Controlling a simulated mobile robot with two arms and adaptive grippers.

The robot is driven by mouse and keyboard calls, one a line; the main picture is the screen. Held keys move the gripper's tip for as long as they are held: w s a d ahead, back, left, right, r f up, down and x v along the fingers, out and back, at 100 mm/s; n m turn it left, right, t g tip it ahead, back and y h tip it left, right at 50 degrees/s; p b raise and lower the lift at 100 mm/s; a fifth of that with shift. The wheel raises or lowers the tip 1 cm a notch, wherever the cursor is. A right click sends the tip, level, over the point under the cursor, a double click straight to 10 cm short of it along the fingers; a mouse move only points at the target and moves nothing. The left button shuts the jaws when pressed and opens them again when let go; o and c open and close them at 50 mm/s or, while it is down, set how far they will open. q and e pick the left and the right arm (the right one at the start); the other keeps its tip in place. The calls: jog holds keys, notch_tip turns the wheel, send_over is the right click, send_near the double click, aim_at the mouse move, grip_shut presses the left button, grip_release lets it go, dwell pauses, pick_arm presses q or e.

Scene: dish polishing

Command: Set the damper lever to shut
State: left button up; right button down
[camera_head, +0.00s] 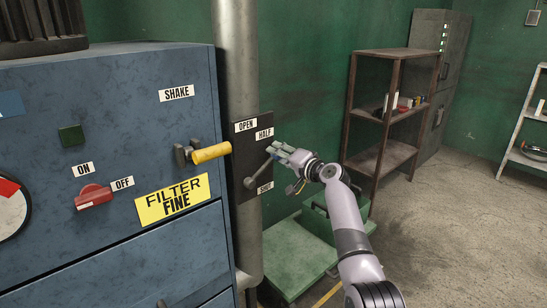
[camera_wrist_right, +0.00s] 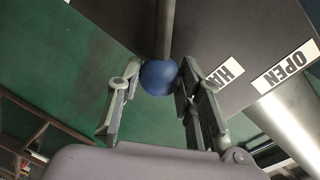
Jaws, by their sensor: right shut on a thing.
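The damper lever (camera_head: 260,172) is a grey rod on a dark plate (camera_head: 243,155) fixed at the grey pipe. The plate carries the labels OPEN (camera_head: 246,126), HALF (camera_head: 265,134) and SHUT (camera_head: 265,187). The lever slants up and right from its pivot, its outer end a little below HALF. My right gripper (camera_head: 277,152) is at that outer end and hides the knob in the head view. In the right wrist view the blue ball knob (camera_wrist_right: 158,77) sits between the fingers of my right gripper (camera_wrist_right: 159,70), which is shut on it. My left gripper is not in view.
A blue cabinet (camera_head: 100,130) stands left, with a yellow handle (camera_head: 211,153) jutting out near the plate and a red switch (camera_head: 93,196). A green platform (camera_head: 290,255) lies below my right arm. A brown shelf (camera_head: 405,58) stands behind.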

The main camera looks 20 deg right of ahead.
notch_tip(320, 180, down, 7)
jog(key=d+m+y+b, duration=0.1)
jog(key=d+m+b, duration=0.1)
jog(key=m+b, duration=0.2)
jog(key=shift+w+d+f+m+g, duration=0.15)
jog(key=shift+w+m+g, duration=0.2)
jog(key=shift+m, duration=0.85)
jog(key=shift+f, duration=0.1)
jog(key=c, duration=1.1)
grip_release()
jog(key=v, duration=1.2)
